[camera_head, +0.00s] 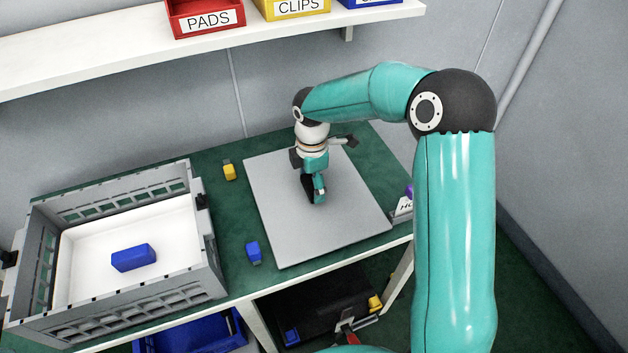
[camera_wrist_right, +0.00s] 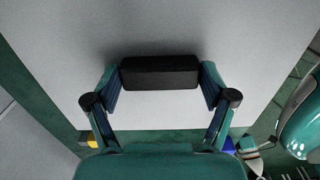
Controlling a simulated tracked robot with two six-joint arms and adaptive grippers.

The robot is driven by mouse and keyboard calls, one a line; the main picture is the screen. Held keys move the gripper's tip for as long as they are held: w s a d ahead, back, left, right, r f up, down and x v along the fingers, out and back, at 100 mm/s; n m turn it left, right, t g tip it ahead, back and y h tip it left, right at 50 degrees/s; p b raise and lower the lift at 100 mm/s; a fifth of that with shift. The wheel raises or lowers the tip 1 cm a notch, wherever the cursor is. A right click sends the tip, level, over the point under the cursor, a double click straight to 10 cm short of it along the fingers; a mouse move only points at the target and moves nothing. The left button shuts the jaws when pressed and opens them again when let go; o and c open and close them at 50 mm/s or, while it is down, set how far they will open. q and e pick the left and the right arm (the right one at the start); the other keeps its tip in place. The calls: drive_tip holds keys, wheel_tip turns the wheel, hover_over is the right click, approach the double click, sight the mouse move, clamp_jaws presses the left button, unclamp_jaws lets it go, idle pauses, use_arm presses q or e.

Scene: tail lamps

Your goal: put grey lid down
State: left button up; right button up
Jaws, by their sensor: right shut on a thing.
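The grey lid (camera_head: 345,220) is a flat, light grey panel lying level over the green bench top, right of the crate. It also fills much of the right wrist view (camera_wrist_right: 255,60). My right gripper (camera_head: 317,197) points down at the middle of the lid. In the right wrist view its two fingers are shut on the lid's black block-shaped handle (camera_wrist_right: 160,73), one at each end. The head view hides most of the handle behind the gripper. I cannot tell whether the lid touches the bench. My left gripper is not in view.
A grey crate (camera_head: 125,313) with a blue block (camera_head: 133,257) on its white floor stands left. A yellow piece (camera_head: 230,171) and a blue piece (camera_head: 253,252) lie on the bench (camera_head: 232,215) between crate and lid. A labelled holder (camera_head: 402,208) stands close to the lid's right edge.

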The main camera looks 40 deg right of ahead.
sight(312, 184)
drive_tip(key=o, duration=1.2)
drive_tip(key=shift+f, duration=0.1)
drive_tip(key=shift+c, duration=0.2)
wheel_tip(312, 184, up, 12)
drive_tip(key=shift+p, duration=0.4)
